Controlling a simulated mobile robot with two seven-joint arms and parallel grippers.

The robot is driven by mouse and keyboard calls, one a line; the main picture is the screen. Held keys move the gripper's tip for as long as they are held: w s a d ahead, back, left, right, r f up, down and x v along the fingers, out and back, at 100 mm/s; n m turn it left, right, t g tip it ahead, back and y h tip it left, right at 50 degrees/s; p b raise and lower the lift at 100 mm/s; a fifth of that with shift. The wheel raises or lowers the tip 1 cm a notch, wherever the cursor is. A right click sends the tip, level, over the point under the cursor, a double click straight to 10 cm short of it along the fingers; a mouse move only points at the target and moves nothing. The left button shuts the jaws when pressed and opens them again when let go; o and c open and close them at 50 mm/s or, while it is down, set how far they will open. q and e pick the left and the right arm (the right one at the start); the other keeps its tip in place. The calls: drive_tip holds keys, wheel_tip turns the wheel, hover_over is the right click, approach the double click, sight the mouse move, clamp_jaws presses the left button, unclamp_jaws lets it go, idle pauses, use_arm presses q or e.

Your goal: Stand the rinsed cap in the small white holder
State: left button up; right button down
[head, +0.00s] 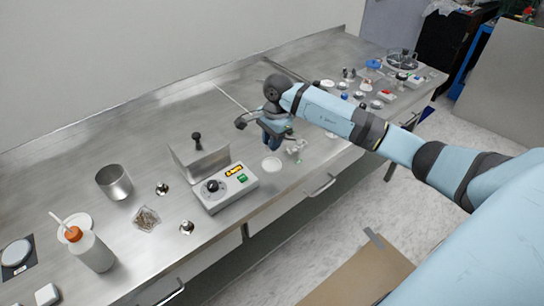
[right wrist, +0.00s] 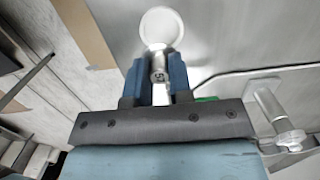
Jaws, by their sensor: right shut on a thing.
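My right gripper (head: 272,143) points down over the front part of the steel bench, just behind a small round white dish (head: 271,165). In the right wrist view its blue fingers (right wrist: 159,68) are shut on a small grey metallic piece (right wrist: 158,66), which looks like the cap. The white dish (right wrist: 161,27) shows just beyond the fingertips there. A pale, partly clear fitting (head: 295,147) stands just right of the gripper; it also shows in the right wrist view (right wrist: 270,103). I cannot tell which of these is the small white holder. My left gripper is out of view.
A control box (head: 224,187) with a knob and green switch stands left of the gripper. A steel beaker (head: 114,182) and an orange-capped bottle (head: 90,250) are farther left. Several small items crowd the bench's right end. The bench's front edge is close to the dish.

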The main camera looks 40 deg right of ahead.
sight(271, 165)
wheel_tip(271, 165, down, 3)
drive_tip(key=shift+f, duration=2.1)
drive_tip(key=shift+f, duration=0.15)
drive_tip(key=c, duration=1)
unclamp_jaws()
